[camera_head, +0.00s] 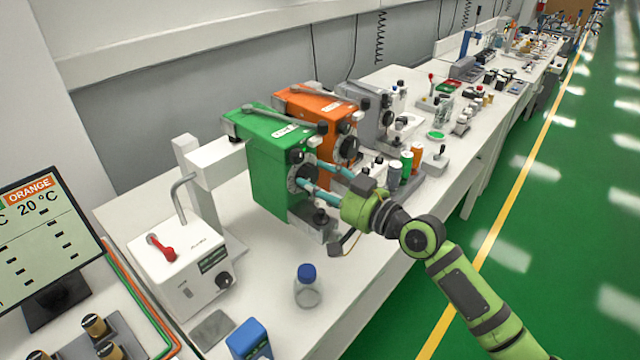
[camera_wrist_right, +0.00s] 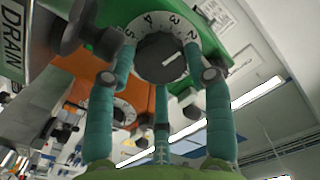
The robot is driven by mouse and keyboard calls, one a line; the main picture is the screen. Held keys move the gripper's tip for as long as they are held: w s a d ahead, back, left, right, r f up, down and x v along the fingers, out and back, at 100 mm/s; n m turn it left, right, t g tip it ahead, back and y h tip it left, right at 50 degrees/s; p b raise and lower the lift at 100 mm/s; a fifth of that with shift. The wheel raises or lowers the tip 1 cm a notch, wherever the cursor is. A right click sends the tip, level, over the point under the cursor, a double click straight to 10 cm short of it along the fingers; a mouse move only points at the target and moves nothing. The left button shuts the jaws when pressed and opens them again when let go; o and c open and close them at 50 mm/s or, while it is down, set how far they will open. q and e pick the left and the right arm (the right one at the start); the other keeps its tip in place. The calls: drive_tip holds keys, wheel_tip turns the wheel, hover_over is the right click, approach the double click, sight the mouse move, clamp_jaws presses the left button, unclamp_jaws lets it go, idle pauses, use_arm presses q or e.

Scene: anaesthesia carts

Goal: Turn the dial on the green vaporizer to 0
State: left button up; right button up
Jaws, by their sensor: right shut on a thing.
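The green vaporizer (camera_head: 272,165) stands on the bench, the nearest in a row with an orange one. Its dark dial (camera_wrist_right: 160,58) has a white ring with numbers 2 to 5 visible in the right wrist view. A short white mark shows on the dial face; I cannot tell which number it lines up with. My right gripper (camera_head: 310,184) reaches in from the right, and its teal fingers are shut around the dial. In the right wrist view the gripper (camera_wrist_right: 162,68) has fingers on both sides of the dial and below it. My left gripper is not in view.
The orange vaporizer (camera_head: 312,112) stands just behind, with a grey one (camera_head: 368,108) beyond it. A blue-capped bottle (camera_head: 307,290), a white box with a red lever (camera_head: 182,272) and a monitor (camera_head: 42,238) are nearer.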

drive_tip(key=shift+r+m, duration=0.4)
drive_tip(key=shift+m, duration=0.1)
drive_tip(key=o, duration=0.9)
drive_tip(key=shift+w, duration=0.1)
drive_tip(key=shift+o, duration=1.4)
drive_tip(key=shift+f, duration=0.2)
drive_tip(key=shift+d, duration=0.1)
drive_tip(key=shift+s+d+f, duration=0.15)
drive_tip(key=shift+s+d, duration=0.1)
drive_tip(key=shift+s, duration=0.1)
drive_tip(key=v, duration=1.1)
